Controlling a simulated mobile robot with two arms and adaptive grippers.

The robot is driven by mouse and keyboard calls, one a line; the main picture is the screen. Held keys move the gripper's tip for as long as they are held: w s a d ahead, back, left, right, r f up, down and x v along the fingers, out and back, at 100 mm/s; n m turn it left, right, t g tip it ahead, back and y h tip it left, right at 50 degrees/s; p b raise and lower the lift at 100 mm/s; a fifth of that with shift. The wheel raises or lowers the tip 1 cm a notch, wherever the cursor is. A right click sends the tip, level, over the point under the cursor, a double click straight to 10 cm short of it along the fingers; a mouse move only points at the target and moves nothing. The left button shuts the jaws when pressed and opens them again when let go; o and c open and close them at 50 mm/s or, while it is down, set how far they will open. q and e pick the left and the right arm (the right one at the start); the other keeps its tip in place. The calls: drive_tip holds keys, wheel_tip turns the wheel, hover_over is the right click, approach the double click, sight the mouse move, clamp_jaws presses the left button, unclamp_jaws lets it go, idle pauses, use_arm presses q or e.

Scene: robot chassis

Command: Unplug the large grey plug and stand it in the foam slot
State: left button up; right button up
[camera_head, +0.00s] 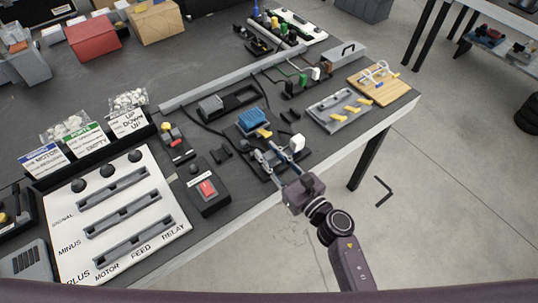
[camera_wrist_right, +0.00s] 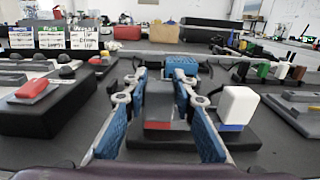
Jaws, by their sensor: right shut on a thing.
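The large grey plug (camera_wrist_right: 158,104) is a dark grey block between the blue finger pads of my right gripper (camera_wrist_right: 161,82) in the wrist view. A red band shows at its lower part, over a dark base plate (camera_wrist_right: 255,140). My right gripper (camera_head: 266,148) is shut on the plug, reaching in from the table's front edge. In the head view the fingers largely hide the plug. I cannot tell whether it is still seated. A white plug (camera_wrist_right: 237,106) stands upright just right of it, also in the head view (camera_head: 297,143). I cannot clearly make out the foam slot. My left gripper is not in view.
A blue ribbed block (camera_head: 253,121) stands just behind the gripper. A black box with a red switch (camera_head: 206,188) is to the left. A grey tray with yellow pieces (camera_head: 345,109) and a wooden board (camera_head: 379,83) are to the right. Cables run behind.

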sight(269, 154)
wheel_tip(269, 154, up, 20)
drive_tip(key=p, duration=1.3)
drive_tip(key=shift+f, duration=0.15)
drive_tip(key=w+a+f+b, duration=0.2)
drive_tip(key=a+f+b, duration=0.4)
drive_tip(key=a+f, duration=0.1)
drive_tip(key=w+a+f+b, duration=0.3)
drive_tip(key=a+f+b, duration=0.3)
drive_tip(key=a+f, duration=0.1)
drive_tip(key=shift+a, duration=0.15)
drive_tip(key=shift+f, duration=0.1)
idle(0.5)
drive_tip(key=shift+f+b, duration=2.2)
drive_tip(key=shift+f, duration=0.1)
